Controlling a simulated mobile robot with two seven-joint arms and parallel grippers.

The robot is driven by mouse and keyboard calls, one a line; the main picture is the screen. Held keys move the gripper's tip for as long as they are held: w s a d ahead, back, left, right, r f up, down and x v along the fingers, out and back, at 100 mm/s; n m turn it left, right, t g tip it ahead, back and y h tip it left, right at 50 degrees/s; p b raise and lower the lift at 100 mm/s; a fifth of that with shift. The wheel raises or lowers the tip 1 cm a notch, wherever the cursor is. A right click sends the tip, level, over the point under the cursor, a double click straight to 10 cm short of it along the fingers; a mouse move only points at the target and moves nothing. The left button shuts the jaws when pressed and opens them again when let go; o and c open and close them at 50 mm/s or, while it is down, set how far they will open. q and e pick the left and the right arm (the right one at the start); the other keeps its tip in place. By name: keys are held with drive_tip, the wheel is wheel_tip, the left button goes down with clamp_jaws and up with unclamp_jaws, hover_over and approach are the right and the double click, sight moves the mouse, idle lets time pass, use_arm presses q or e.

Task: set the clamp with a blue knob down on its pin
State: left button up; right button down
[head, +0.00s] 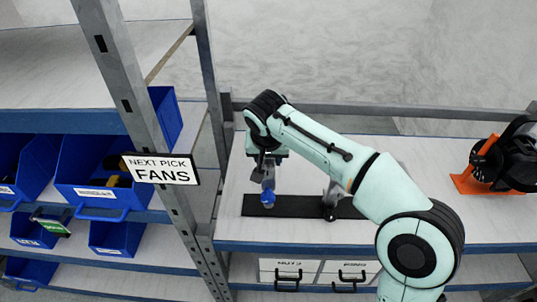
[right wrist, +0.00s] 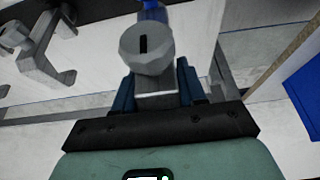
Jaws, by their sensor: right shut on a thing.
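The clamp with the blue knob (head: 268,198) is in my right gripper (head: 264,168), over the left end of a dark base strip (head: 289,206) on the shelf. In the right wrist view its grey body (right wrist: 146,52) has a dark slot in its rounded head and sits between the two bluish fingers, with a bit of blue knob (right wrist: 152,9) beyond. Its pin is hidden, and I cannot tell whether the clamp touches the strip. My left gripper is not in view.
A second grey clamp (right wrist: 45,60) stands on the strip, right of the held one in the head view. An orange-and-black fan (head: 494,162) sits at the right. A rack post (head: 135,95) and blue bins (head: 95,185) are at the left. Drawers (head: 288,272) are below.

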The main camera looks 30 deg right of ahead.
drive_tip(key=shift+w+f+b, duration=0.1)
drive_tip(key=shift+f+b, duration=1.7)
drive_tip(key=shift+f, duration=0.85)
drive_tip(key=shift+f+b, duration=1.15)
drive_tip(key=shift+f, duration=0.1)
drive_tip(key=shift+c, duration=0.4)
unclamp_jaws()
